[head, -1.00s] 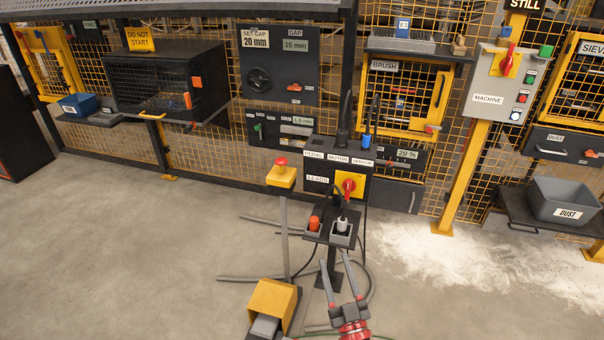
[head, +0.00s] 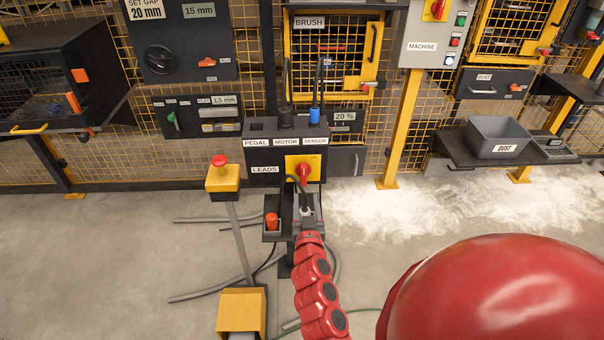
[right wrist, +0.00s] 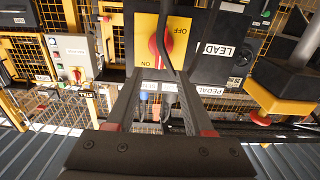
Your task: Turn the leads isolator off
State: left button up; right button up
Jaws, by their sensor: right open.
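The leads isolator is a red rotary handle (head: 304,172) on a yellow plate, on the right of the dark box marked LEADS (head: 265,170). In the right wrist view the handle (right wrist: 160,46) stands upright on the plate, with ON below and OFF at the upper right, both lettered upside down. My right gripper (right wrist: 164,78) is open and empty. Its two fingers point at the plate, and the handle shows beyond and between their tips. A dark cable crosses close to the handle. My left gripper is out of view.
A yellow post with a red button (head: 221,172) stands left of the box. A yellow pedal (head: 241,312) and loose cables lie on the floor. The MACHINE panel (head: 428,42) and dust bin (head: 497,137) are to the right.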

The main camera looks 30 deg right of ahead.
aim_at(304, 175)
jog(key=x, duration=1)
jog(key=shift+w+d, duration=0.1)
jog(key=shift+w, duration=0.15)
grip_shut()
